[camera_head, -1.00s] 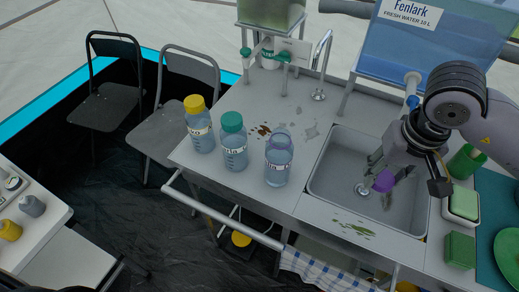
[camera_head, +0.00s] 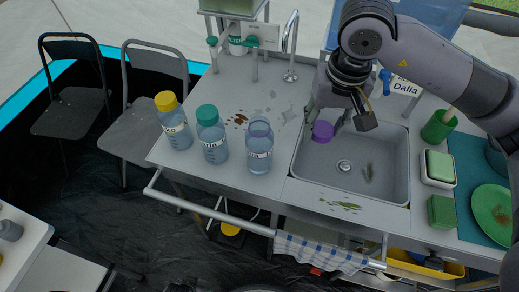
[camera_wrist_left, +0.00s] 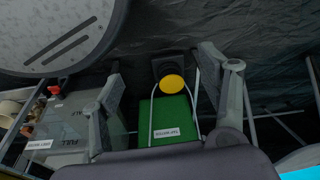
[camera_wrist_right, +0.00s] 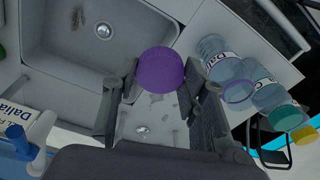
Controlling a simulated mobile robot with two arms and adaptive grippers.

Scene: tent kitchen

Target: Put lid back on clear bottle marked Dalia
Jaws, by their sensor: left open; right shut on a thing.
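The lid also shows between the fingers in the right wrist view (camera_wrist_right: 160,70). The open clear bottle (camera_head: 259,154) with a purple neck ring stands upright on the counter, left of the lid and apart from it. Its label is hard to read here. In the right wrist view it (camera_wrist_right: 217,58) is right of the gripper. My left gripper (camera_wrist_left: 163,75) is open and empty, low over the dark floor area, in the left wrist view only.
Beside the open bottle stand a teal-lidded bottle (camera_head: 212,139) and a yellow-lidded one (camera_head: 174,125). The sink (camera_head: 382,163) lies right of them. A card reading Dalia (camera_head: 406,87) is by the blue tank's tap. Counter behind the bottles is mostly clear, with stains.

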